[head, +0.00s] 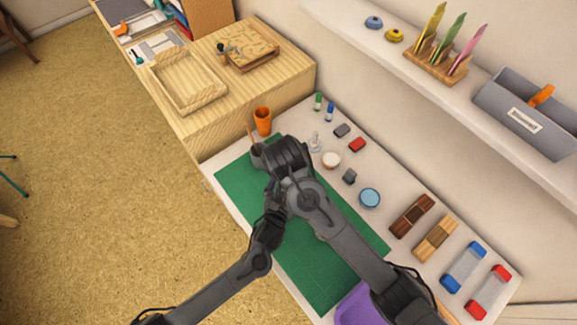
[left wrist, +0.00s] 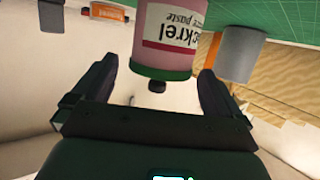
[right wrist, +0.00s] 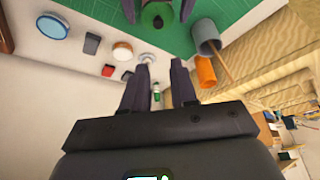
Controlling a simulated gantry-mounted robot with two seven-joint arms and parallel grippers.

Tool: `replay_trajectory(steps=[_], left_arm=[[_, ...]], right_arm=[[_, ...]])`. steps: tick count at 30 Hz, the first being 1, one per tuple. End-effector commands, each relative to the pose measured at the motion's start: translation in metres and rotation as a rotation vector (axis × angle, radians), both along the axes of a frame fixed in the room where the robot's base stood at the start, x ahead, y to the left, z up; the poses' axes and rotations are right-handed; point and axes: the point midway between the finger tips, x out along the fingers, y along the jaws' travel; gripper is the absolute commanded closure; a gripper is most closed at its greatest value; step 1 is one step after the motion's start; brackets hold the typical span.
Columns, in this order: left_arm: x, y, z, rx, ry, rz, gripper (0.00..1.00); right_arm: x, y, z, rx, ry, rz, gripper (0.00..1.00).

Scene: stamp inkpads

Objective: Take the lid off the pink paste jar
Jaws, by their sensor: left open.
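The pink paste jar (left wrist: 168,35) shows upside down in the left wrist view, with a white and red label and a small dark knob (left wrist: 157,86) at its lid end. My left gripper (left wrist: 158,68) is open, its fingers on either side of that end; I cannot tell whether they touch it. In the right wrist view a round top with a dark centre (right wrist: 156,14), seemingly the jar's, lies between two dark fingers. My right gripper (right wrist: 159,65) has its fingers apart and nothing between them. In the head view my arms hide the jar and both grippers.
A grey cup (right wrist: 205,36) holding a stick and an orange cup (head: 263,121) stand near the jar. A blue round pad (head: 370,198), a white dish (head: 331,159) and small blocks lie right of the green mat (head: 315,270). A wooden tray (head: 188,82) is at the back left.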

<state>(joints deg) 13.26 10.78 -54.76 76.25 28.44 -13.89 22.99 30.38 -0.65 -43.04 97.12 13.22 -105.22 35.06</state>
Motion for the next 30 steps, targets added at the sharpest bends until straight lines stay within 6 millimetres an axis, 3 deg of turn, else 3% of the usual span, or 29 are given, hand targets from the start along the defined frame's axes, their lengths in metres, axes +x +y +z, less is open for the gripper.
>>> replay_trajectory(steps=[8,25,30], left_arm=[[-0.007,0.002,0.002,-0.001,0.002,-0.001,0.00],[-0.086,0.026,0.027,-0.001,0.001,-0.001,0.00],[-0.096,0.029,0.031,0.000,0.001,0.000,0.00]], right_arm=[[0.000,0.000,0.002,0.000,0.000,0.000,0.73],[0.000,0.000,0.015,0.000,0.000,0.000,0.73],[0.000,0.000,0.016,0.000,0.000,0.000,0.48]])
